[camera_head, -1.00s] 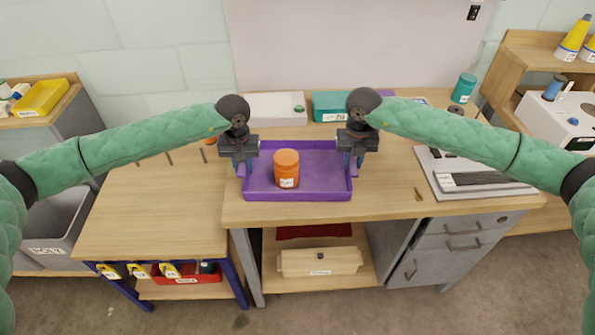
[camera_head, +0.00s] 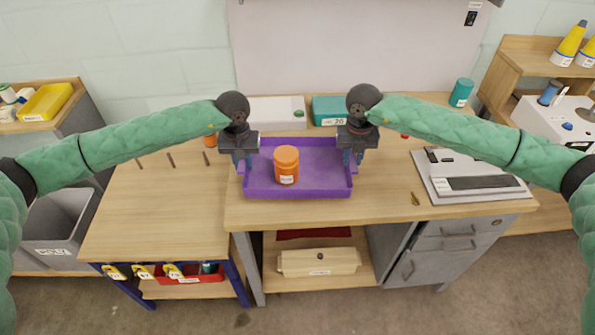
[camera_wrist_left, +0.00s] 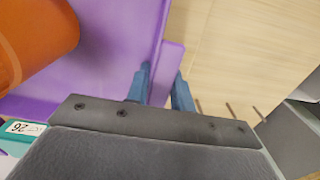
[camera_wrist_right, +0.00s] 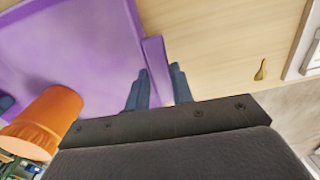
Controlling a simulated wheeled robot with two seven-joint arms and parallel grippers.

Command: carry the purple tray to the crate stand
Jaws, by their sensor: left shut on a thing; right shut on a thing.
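The purple tray (camera_head: 320,180) is in the middle of the head view, over the wooden workbench; I cannot tell whether it touches the bench top. An orange jar (camera_head: 286,165) with a white label stands upright in its left half. My left gripper (camera_head: 243,163) is shut on the tray's left handle, which shows between the blue fingers in the left wrist view (camera_wrist_left: 160,88). My right gripper (camera_head: 354,160) is shut on the right handle, seen between the fingers in the right wrist view (camera_wrist_right: 157,75). I cannot make out a crate stand for certain.
A lower wooden table (camera_head: 150,215) adjoins the bench at left. A grey bin (camera_head: 60,235) stands further left. A white box (camera_head: 277,111) and a teal box (camera_head: 328,110) are behind the tray. A grey-white device (camera_head: 470,178) is at right.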

